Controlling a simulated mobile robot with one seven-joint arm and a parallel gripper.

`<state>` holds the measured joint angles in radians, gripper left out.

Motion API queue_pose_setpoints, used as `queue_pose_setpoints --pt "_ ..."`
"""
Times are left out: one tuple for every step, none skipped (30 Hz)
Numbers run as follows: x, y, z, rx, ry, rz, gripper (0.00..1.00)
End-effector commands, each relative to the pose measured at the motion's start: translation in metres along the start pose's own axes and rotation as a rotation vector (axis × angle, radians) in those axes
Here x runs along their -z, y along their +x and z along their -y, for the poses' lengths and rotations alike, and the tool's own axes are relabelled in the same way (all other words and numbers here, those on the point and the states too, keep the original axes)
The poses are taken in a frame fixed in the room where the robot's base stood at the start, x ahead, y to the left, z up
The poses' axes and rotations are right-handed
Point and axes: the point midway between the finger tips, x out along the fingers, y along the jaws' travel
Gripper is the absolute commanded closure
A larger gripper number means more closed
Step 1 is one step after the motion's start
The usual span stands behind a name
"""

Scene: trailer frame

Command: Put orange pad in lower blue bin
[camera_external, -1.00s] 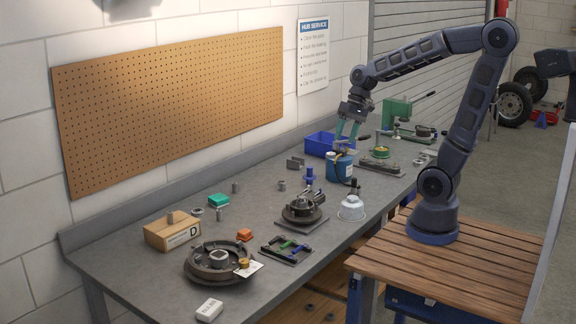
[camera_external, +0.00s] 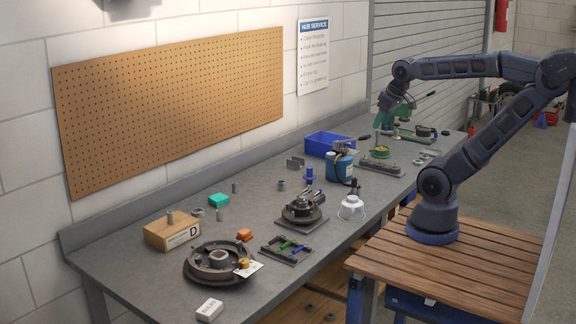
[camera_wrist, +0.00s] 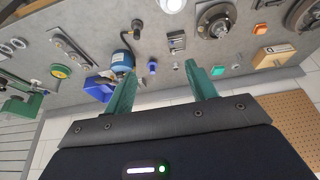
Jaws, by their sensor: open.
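The small orange pad (camera_external: 244,234) lies on the grey bench, between the teal block and the round hub plate; it also shows in the wrist view (camera_wrist: 261,28). An open blue bin (camera_external: 325,143) stands at the back of the bench near the wall; it shows beside my left finger in the wrist view (camera_wrist: 97,86). I cannot tell whether this is the lower bin. My gripper (camera_external: 382,121) is above the far end of the bench, right of the bin and far from the pad. In the wrist view my gripper's green fingers (camera_wrist: 160,62) are spread and empty.
A green press (camera_external: 410,133) is at the far end.

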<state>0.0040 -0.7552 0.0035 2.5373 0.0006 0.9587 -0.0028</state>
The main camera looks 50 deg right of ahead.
Motion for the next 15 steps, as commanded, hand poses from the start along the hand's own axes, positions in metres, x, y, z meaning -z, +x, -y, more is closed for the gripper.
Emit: queue_pose_setpoints --pt "0.000 0.000 0.000 0.000 0.000 0.000 0.44" --pt "0.000 0.000 0.000 0.000 0.000 0.000 0.44" --pt "0.000 0.000 0.000 0.000 0.000 0.000 0.44" --pt "0.000 0.000 0.000 0.001 0.000 0.000 0.44" --pt "0.001 0.000 0.001 0.001 -0.002 0.001 0.44" --pt "0.003 0.000 0.001 0.001 -0.007 0.004 0.44" --pt "0.004 0.000 0.002 0.001 -0.013 0.007 0.44" --pt "0.007 0.000 0.003 0.002 -0.022 0.011 0.44" --pt "0.012 0.001 0.004 0.002 -0.037 0.018 0.44" --pt "0.017 0.001 0.006 0.002 -0.051 0.025 0.44" --pt "0.021 0.002 0.008 0.003 -0.067 0.033 0.44" --pt "0.029 0.003 0.011 0.003 -0.093 0.045 0.44" --pt "0.035 0.004 0.014 0.003 -0.114 0.055 0.44" --pt "0.042 0.005 0.017 0.003 -0.136 0.065 0.44" --pt "0.051 0.006 0.021 0.003 -0.166 0.078 0.44"
